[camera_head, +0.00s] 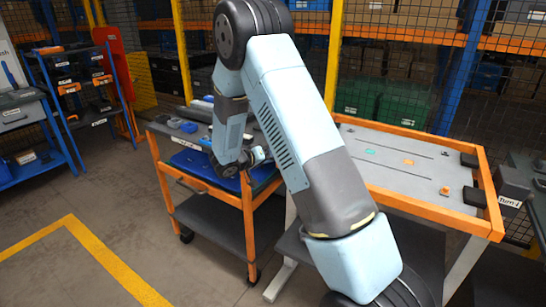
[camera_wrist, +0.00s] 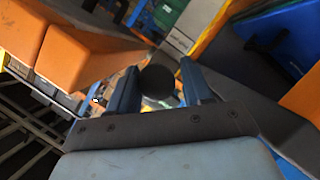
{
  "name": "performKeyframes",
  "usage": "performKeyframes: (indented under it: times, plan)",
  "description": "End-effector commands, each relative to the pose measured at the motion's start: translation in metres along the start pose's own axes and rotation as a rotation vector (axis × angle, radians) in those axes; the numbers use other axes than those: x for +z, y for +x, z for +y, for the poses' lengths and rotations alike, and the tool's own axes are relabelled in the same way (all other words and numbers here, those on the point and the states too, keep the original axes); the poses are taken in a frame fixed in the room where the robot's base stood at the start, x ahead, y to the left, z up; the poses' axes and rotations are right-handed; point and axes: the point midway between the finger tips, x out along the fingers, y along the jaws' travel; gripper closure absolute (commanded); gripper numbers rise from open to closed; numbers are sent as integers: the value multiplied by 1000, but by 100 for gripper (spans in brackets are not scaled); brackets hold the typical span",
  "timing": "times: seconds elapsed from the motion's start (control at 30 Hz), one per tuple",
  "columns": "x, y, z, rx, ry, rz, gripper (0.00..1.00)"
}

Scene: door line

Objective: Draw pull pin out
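My gripper (camera_wrist: 160,75) shows in the wrist view as two blue fingers standing apart. A dark round knob (camera_wrist: 158,82) lies between them, close to the left finger, with a slim gap on the right. The knob looks like the head of the pull pin, but its shaft is hidden and I cannot be sure. In the head view my arm reaches down over the orange-framed cart, and my gripper (camera_head: 257,155) is small and partly hidden beside my forearm. Contact with the knob cannot be made out.
The cart (camera_head: 247,222) carries blue items (camera_head: 184,126) on its top. A grey table with an orange rim (camera_head: 420,203) stands right of it, with a small orange piece (camera_head: 445,190). A blue rack (camera_head: 70,85) stands left. The floor at front left is clear.

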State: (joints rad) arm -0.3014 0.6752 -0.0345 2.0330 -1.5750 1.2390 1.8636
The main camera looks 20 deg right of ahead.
Motion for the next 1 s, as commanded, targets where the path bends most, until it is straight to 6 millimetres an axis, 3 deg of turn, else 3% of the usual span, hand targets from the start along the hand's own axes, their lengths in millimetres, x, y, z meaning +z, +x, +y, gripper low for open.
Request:
performKeyframes:
  times: [0.17,0.33,0.8,1.0]
  plan:
    - [-1,0,1,2,1,0,50]
    - [-1,-14,0,1,2,1,50]
    - [-1,-101,-1,0,1,1,50]
    - [-1,-127,-1,0,0,1,50]
